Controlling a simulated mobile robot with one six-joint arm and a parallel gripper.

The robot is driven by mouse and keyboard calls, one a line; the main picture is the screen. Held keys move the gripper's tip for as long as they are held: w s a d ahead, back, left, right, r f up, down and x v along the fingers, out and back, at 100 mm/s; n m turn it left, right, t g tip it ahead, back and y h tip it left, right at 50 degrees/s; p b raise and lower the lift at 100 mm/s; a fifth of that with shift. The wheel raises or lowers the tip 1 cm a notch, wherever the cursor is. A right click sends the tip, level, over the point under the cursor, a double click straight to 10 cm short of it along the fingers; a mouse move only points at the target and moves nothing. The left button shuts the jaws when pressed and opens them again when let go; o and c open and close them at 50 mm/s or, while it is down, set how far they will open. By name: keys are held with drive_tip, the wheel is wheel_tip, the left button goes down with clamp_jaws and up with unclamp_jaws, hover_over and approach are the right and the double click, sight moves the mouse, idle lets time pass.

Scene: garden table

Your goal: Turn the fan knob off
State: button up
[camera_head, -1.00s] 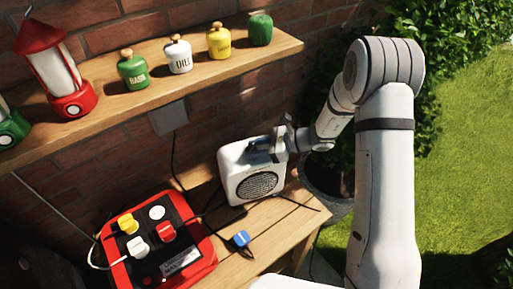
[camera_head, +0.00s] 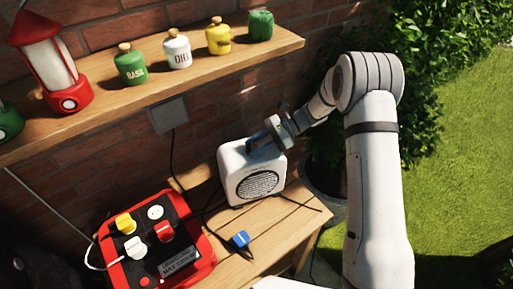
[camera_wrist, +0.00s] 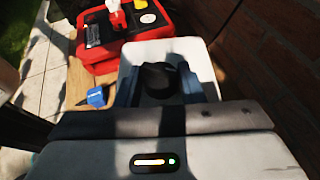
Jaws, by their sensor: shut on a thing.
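The fan is a white box (camera_head: 234,178) with a round dark grille, standing on the wooden table below the shelf. In the wrist view its white top (camera_wrist: 150,50) lies under my gripper. A dark fan knob (camera_wrist: 160,78) sits on that top, between my two fingers. My gripper (camera_head: 262,145) reaches down onto the top of the fan from the right. In the wrist view my gripper (camera_wrist: 164,90) is shut on the knob, one finger on each side. The knob's pointer and markings cannot be made out.
A red power box (camera_head: 192,272) with white, yellow and red plugs stands left of the fan. A blue plug (camera_head: 240,239) and dark cables lie in front. The wooden shelf (camera_head: 215,75) above holds a red lantern (camera_head: 68,99) and several jars. A brick wall is close behind.

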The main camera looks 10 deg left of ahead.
drive_tip(key=shift+w+a+n+g+h+b, duration=0.15)
drive_tip(key=shift+n+g+h+b, duration=0.1)
drive_tip(key=shift+n+g+h, duration=0.6)
drive_tip(key=shift+a+n+g+h+b, duration=0.1)
drive_tip(key=shift+n+g+h+b, duration=0.15)
drive_tip(key=shift+n+g+h, duration=0.55)
drive_tip(key=shift+n+g, duration=0.25)
drive_tip(key=shift+n, duration=0.2)
drive_tip(key=o, duration=1)
drive_tip(key=b+v, duration=0.1)
drive_tip(key=v, duration=0.6)
drive_tip(key=shift+f+b, duration=0.1)
drive_tip(key=shift+b, duration=0.3)
drive_tip(key=shift+w+d+r, duration=0.2)
drive_tip(key=shift+w+d, duration=0.05)
drive_tip(key=shift+d, duration=0.05)
